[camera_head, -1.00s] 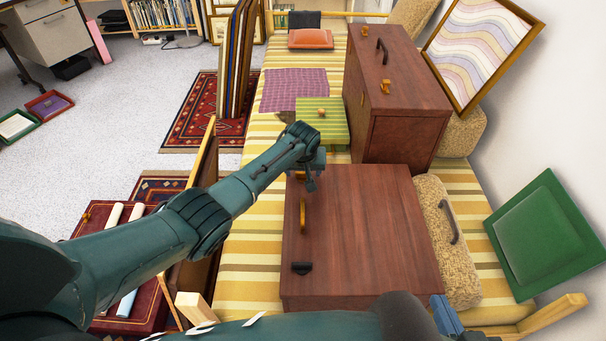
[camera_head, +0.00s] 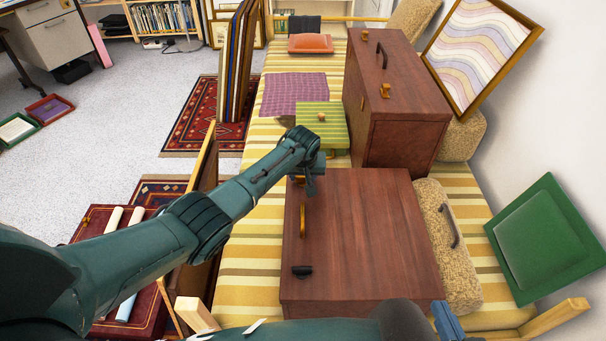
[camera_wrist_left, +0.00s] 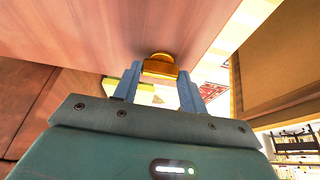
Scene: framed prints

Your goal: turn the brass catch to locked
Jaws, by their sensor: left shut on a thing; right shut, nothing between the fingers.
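The brass catch (camera_wrist_left: 160,68) sits on the reddish-brown wooden case (camera_head: 365,240) at its far left corner. In the left wrist view it is between the blue fingertips of my left gripper (camera_wrist_left: 160,85), which is shut on it. In the head view, my left gripper (camera_head: 311,187) reaches down at that corner and mostly hides the catch. How far the catch is turned cannot be told. My right gripper (camera_head: 446,318) shows as blue fingers at the case's near right corner, shut and empty, partly hidden by my arm.
The case also bears a brass handle (camera_head: 303,218) and a black catch (camera_head: 302,271). A taller brown case (camera_head: 410,130) and a green striped box (camera_head: 320,118) stand just behind. Framed pictures (camera_head: 205,165) lean at left.

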